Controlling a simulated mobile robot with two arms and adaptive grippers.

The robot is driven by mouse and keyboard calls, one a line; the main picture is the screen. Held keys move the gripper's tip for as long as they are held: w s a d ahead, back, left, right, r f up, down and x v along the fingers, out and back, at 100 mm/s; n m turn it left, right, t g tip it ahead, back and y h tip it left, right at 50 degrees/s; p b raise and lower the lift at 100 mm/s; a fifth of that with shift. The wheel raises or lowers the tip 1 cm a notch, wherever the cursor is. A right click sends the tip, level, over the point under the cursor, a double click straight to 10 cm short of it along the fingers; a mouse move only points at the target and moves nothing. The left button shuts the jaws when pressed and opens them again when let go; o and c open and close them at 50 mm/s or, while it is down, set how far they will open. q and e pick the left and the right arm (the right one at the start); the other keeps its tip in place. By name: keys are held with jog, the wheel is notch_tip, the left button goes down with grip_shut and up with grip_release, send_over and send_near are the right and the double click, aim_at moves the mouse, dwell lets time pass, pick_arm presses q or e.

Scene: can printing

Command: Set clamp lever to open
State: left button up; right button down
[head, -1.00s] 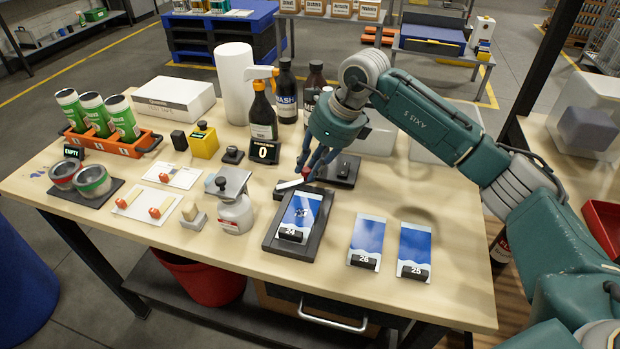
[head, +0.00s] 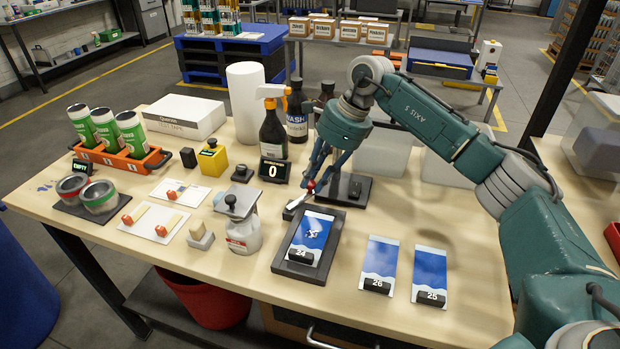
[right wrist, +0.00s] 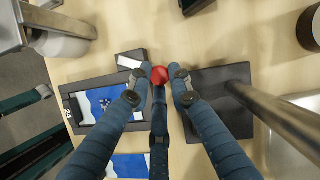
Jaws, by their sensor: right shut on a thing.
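The clamp lever (head: 299,202) is a silver bar with a red ball knob (head: 311,186). It sits at the back edge of the dark clamp fixture (head: 283,262), which holds blue-and-white sheet 24 (head: 311,238). My right gripper (head: 313,180) is above the fixture's back edge, its blue fingers shut around the red knob. In the right wrist view, the red knob (right wrist: 159,75) lies between my fingertips, and the fixture (right wrist: 70,92) is at the left. The fingers partly cover the knob and lever. My left gripper is not in view.
Sheet 26 (head: 379,262) and sheet 25 (head: 430,273) lie right of the fixture. A dark plate (head: 336,183) is just behind it. A silver-topped container (head: 243,232) stands left, and spray bottle (head: 273,135) behind left. The right front tabletop is clear.

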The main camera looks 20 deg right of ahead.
jog(key=shift+a+r, duration=0.1)
jog(key=shift+r, duration=0.05)
jog(key=c, duration=1.6)
grip_release()
jog(key=v, duration=1.2)
jog(key=shift+a, duration=0.1)
